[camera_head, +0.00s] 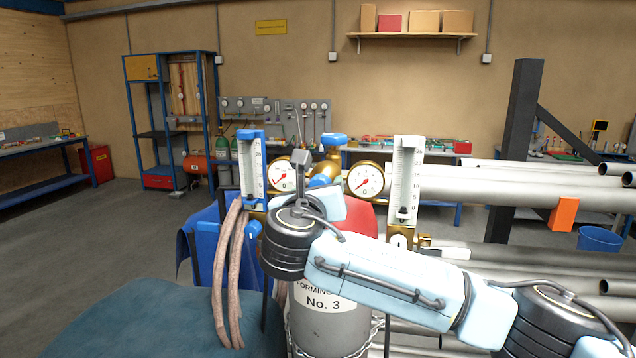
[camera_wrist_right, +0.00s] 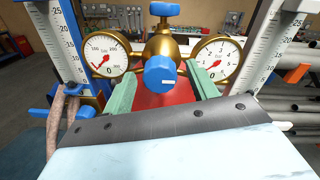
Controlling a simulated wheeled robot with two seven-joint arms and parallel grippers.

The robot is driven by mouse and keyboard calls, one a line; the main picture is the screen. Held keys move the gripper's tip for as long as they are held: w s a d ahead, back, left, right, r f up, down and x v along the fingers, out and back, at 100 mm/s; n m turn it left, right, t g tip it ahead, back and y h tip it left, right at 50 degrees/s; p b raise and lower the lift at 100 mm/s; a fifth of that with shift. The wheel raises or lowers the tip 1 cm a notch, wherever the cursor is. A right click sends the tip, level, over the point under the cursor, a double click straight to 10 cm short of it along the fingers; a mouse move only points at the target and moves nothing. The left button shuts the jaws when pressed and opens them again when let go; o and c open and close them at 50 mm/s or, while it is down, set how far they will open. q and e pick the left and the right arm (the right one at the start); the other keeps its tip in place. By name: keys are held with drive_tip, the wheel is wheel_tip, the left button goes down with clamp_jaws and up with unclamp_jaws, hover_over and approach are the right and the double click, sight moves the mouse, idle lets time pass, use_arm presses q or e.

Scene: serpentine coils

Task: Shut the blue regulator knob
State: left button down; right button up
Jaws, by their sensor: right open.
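The blue regulator knob (camera_wrist_right: 160,76) faces my right wrist camera, with a pale mark on its front. It sits on the brass regulator body (camera_wrist_right: 161,44), between two round gauges. In the head view the knob (camera_head: 320,181) is partly hidden behind my right wrist. My right gripper (camera_wrist_right: 160,70) is open, with one green finger on each side of the knob. A gap shows between the fingers and the knob; whether the fingertips reach its depth is hard to tell. In the head view the fingers are hidden. My left gripper is not in view.
A second blue knob (camera_wrist_right: 165,9) tops the regulator. The gauges (camera_wrist_right: 106,55) (camera_wrist_right: 218,58) and upright flow tubes (camera_head: 252,165) (camera_head: 404,175) flank it closely. A grey cylinder (camera_head: 330,325) stands below. Pinkish hoses (camera_head: 228,270) hang at left; pipes (camera_head: 520,188) lie at right.

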drive_tip(key=shift+w, duration=0.25)
drive_tip(key=c, duration=1)
